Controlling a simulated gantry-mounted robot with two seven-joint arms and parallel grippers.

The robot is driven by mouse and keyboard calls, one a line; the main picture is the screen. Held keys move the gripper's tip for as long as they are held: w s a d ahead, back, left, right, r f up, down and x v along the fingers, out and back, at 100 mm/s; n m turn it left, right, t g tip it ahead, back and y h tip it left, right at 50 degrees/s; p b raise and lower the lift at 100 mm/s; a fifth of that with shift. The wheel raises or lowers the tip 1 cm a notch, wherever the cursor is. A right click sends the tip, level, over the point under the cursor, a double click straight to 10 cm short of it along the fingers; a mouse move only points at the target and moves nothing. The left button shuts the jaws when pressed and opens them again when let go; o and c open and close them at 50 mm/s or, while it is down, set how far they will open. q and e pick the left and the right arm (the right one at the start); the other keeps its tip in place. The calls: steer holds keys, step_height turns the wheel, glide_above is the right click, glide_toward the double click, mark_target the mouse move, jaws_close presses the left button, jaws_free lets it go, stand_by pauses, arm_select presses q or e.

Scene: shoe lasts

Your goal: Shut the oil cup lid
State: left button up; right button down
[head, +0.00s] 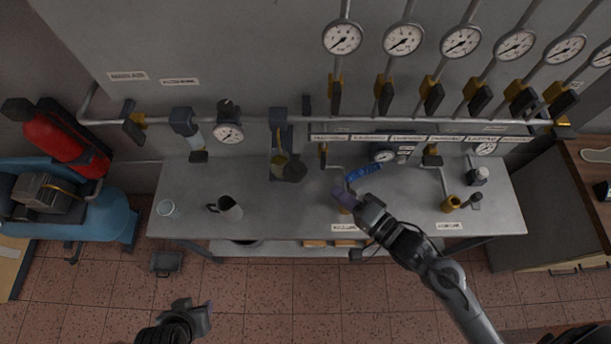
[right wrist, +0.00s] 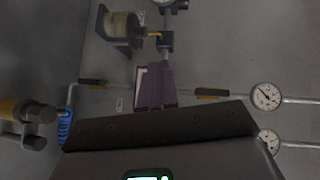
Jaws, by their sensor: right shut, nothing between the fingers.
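A small brass cup (head: 450,204) stands at the right front of the grey bench, and I take it for the oil cup. A dark lid-like piece (head: 476,200) sticks out to its right, apart from the cup mouth, so it looks open. My right gripper (head: 343,193) is shut and empty over the bench, well left of this cup. Its purple fingers (right wrist: 155,86) are together in the right wrist view. A bit of brass (head: 345,209) shows beside the right gripper, mostly hidden. My left gripper (head: 205,315) is low over the floor, in front of the bench; its jaws are unclear.
A blue coiled hose (head: 364,172) lies just behind the right gripper. Gauges (head: 342,38) and pipes line the wall. The front middle-left of the bench is clear.

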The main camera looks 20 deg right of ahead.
steer(key=f+y+b, duration=0.2)
steer(key=y, duration=0.1)
steer(key=n+g+y, duration=0.1)
steer(key=n+y, duration=0.1)
glide_toward(298, 170)
steer(key=x, duration=0.5)
steer(key=shift+r+b, duration=0.25)
steer(key=shift+b, duration=0.05)
steer(key=shift+x, duration=0.9)
steer(key=shift+a+f+m, duration=0.1)
steer(key=shift+m, duration=0.2)
